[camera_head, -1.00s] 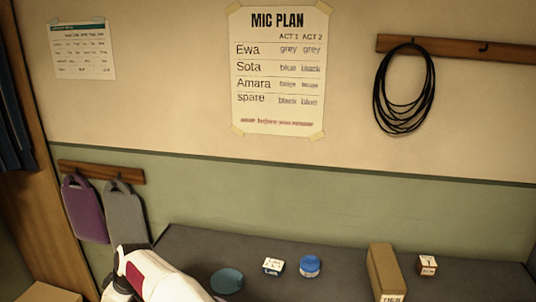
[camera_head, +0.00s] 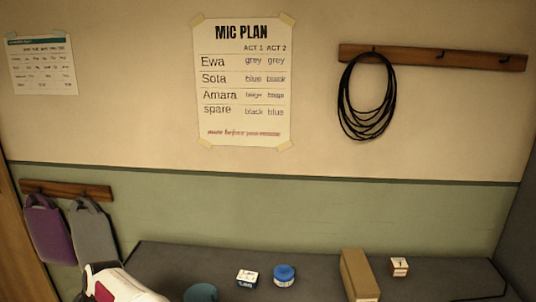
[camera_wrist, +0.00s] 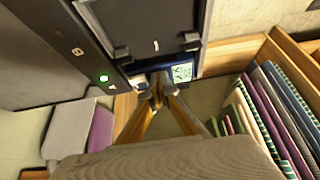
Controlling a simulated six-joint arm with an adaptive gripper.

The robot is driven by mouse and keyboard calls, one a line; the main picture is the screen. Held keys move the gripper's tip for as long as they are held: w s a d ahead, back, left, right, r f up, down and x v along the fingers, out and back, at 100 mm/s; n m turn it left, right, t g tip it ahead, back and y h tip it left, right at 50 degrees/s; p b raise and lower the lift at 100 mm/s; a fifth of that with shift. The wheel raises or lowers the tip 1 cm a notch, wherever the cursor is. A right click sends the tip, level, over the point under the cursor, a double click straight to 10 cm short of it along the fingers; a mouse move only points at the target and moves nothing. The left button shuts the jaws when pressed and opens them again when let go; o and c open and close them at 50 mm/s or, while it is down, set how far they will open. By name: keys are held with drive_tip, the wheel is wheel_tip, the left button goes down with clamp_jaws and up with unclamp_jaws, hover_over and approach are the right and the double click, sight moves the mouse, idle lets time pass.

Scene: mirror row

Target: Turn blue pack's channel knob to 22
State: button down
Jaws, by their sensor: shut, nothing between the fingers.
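In the wrist view, a blue pack (camera_wrist: 180,64) sits at the top centre, below a dark panel. A small pale display (camera_wrist: 182,73) with dark marks shows at its right; I cannot read it. My gripper (camera_wrist: 158,86) is shut, its two fingers converging at the pack's near side. The fingertips overlap the pack in the picture; I cannot tell whether they touch it. The channel knob cannot be made out; the fingertips may hide it. The head view does not show the gripper or the pack clearly.
A dark unit (camera_wrist: 85,45) with a green light (camera_wrist: 103,78) stands left of the pack. In the head view, a blue round tin (camera_head: 284,271) and a long brown box (camera_head: 357,274) rest on the dark top (camera_head: 440,281).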

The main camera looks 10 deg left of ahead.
drive_tip(key=shift+w, duration=0.5)
drive_tip(key=shift+w+d+f, duration=0.1)
drive_tip(key=shift+d, duration=0.15)
idle(0.5)
drive_tip(key=shift+d, duration=0.1)
idle(0.3)
drive_tip(key=shift+r, duration=0.25)
drive_tip(key=shift+s+r, duration=0.2)
drive_tip(key=shift+r, duration=2.65)
drive_tip(key=shift+s+r, duration=0.5)
drive_tip(key=shift+s, duration=0.1)
